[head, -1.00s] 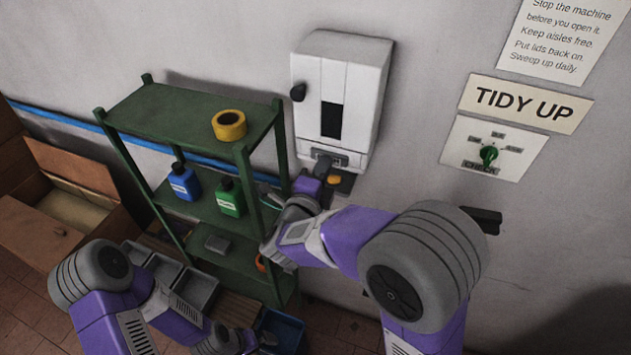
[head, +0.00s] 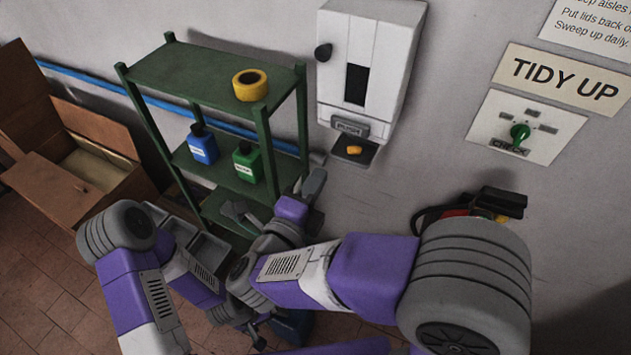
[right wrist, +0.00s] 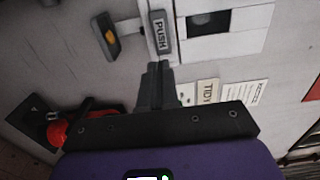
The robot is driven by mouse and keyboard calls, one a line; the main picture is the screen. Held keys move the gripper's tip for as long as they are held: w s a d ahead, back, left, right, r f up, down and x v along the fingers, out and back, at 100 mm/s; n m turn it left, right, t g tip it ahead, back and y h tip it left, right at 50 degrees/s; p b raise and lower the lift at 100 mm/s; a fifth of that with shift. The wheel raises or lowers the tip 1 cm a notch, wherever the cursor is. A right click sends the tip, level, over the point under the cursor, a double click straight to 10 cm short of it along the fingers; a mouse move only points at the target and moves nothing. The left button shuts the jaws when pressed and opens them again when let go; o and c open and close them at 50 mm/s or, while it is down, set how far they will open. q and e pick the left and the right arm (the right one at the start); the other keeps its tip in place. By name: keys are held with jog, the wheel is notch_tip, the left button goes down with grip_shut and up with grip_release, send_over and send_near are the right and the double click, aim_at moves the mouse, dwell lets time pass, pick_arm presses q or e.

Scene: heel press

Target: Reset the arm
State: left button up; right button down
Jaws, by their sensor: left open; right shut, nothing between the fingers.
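The white dispenser (head: 392,65) hangs on the wall, with a grey PUSH bar (head: 349,128) and a small tray (head: 345,162) below it. A small orange-yellow piece (head: 354,150) lies on the tray. My right gripper (head: 316,180) is shut and empty, below and left of the tray in the head view. In the right wrist view its fingers (right wrist: 155,72) point toward the PUSH bar (right wrist: 159,33); I cannot tell the exact gap. My left gripper (head: 258,338) is low at the bottom, partly hidden by my right arm, and its fingers are hard to make out.
A green shelf (head: 190,75) holds a yellow tape roll (head: 250,85), a blue bottle (head: 202,145) and a green bottle (head: 246,162). A green switch (head: 520,131) and black bracket (head: 503,202) are on the right wall. An open wooden box (head: 70,180) stands left.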

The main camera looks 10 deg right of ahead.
jog(key=shift+w, duration=0.15)
jog(key=shift+f, duration=0.1)
dwell(0.5)
jog(key=w+f+n+y+b, duration=0.1)
jog(key=w+f+n+y, duration=0.15)
jog(key=f, duration=0.35)
jog(key=w+d+f+n+g+y+b, duration=0.1)
jog(key=w+f+n, duration=0.25)
jog(key=f, duration=0.25)
jog(key=w+f+n+y+b, duration=0.1)
jog(key=w+f+n+y, duration=0.15)
jog(key=f, duration=0.35)
notch_tip(320, 180, down, 18)
jog(key=s+d+n+g+y+b, duration=0.2)
jog(key=d+n+g+y+b, duration=0.15)
jog(key=n, duration=0.35)
jog(key=s+f+n+g+y+b, duration=0.3)
jog(key=s+f+n+g, duration=0.3)
jog(key=s+f, duration=1.2)
jog(key=g+y, duration=0.1)
jog(key=g, duration=0.3)
jog(key=shift+s+a+f, duration=0.25)
jog(key=shift+f, duration=0.1)
